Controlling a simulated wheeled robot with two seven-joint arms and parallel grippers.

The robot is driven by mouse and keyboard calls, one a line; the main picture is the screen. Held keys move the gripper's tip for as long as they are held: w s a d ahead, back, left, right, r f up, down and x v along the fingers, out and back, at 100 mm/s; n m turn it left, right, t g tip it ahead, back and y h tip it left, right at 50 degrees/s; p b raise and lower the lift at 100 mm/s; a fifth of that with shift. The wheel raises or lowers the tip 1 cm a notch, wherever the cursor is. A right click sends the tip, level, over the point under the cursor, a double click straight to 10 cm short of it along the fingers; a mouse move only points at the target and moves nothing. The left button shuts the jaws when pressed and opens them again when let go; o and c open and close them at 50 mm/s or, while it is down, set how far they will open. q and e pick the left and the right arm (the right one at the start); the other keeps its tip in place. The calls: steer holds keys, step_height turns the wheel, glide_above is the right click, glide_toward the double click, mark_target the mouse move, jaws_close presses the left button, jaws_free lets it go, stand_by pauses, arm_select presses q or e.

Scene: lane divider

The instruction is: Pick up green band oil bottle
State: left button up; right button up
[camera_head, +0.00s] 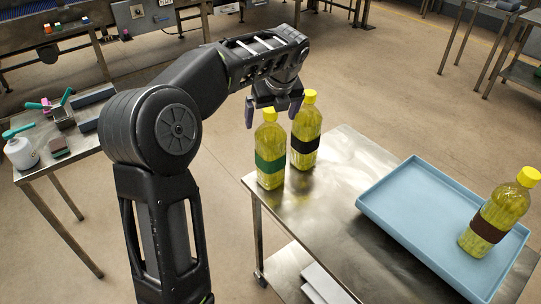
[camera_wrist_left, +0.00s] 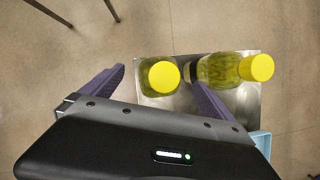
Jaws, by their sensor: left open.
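The green band oil bottle (camera_head: 270,152) stands upright at the left corner of the metal table, with yellow oil and a yellow cap. A black band oil bottle (camera_head: 306,134) stands close beside it, to the right. My left gripper (camera_head: 272,112) is open and empty, pointing down at the green band bottle's cap. In the left wrist view, the green band bottle (camera_wrist_left: 159,77) shows from above between the two purple fingers, its band hidden. The black band bottle (camera_wrist_left: 228,68) is beyond the right finger in that view. My right gripper is not in view.
A blue tray (camera_head: 385,186) on the metal table (camera_head: 335,165) holds a brown band oil bottle (camera_head: 494,217), which leans slightly. A side table (camera_head: 40,165) at left carries a spray bottle (camera_head: 19,149) and small items. The table surface between bottles and tray is clear.

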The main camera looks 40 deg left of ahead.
mark_target(269, 127)
arm_select(q)
steer(key=shift+w+a+f, duration=0.15)
steer(key=shift+f, duration=0.3)
steer(key=x, duration=0.5)
steer(key=shift+a+f+p, duration=0.1)
steer(key=shift+p, duration=0.3)
steer(key=shift+c, duration=0.5)
steer(key=c, duration=2.1)
steer(key=shift+o, duration=0.2)
steer(key=shift+w, duration=0.1)
